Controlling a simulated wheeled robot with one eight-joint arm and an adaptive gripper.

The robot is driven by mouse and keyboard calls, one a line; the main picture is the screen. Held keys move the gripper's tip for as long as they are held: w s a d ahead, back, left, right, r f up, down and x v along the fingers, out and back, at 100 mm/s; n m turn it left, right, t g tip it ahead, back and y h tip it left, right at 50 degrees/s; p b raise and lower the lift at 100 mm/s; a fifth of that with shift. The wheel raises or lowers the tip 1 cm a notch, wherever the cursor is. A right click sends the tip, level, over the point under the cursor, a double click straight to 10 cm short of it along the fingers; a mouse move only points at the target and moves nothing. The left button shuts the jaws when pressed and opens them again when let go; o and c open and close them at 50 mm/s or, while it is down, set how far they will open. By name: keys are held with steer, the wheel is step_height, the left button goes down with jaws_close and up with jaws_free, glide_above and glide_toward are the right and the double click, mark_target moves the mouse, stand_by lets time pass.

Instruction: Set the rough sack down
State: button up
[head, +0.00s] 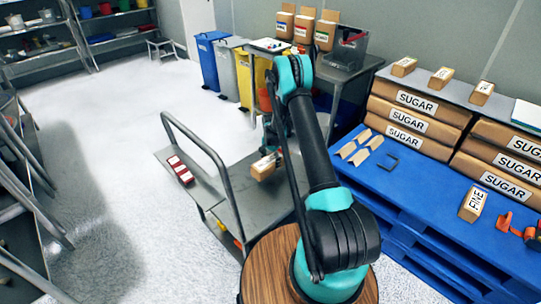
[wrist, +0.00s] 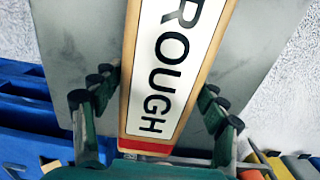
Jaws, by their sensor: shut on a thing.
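The rough sack (head: 262,170) is a small tan block with a white label. In the wrist view its label reads ROUGH (wrist: 172,60), with a red band at the near end. My gripper (head: 272,152) is shut on it, with one finger pair on each side in the wrist view (wrist: 160,108). The sack is over the grey deck of the trolley (head: 222,205). I cannot tell whether it touches the deck. My arm hides part of the deck in the head view.
A blue pallet (head: 400,190) at right bears large SUGAR sacks (head: 415,103), a small FINE sack (head: 473,204) and orange tools (head: 505,222). Red-and-white items (head: 180,170) lie at the trolley's left. Blue (head: 209,60) and yellow bins (head: 243,80) stand behind.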

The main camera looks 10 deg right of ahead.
steer(key=shift+f, duration=2.55)
steer(key=o, duration=1.9)
steer(key=shift+f, duration=0.1)
steer(key=shift+c, duration=0.2)
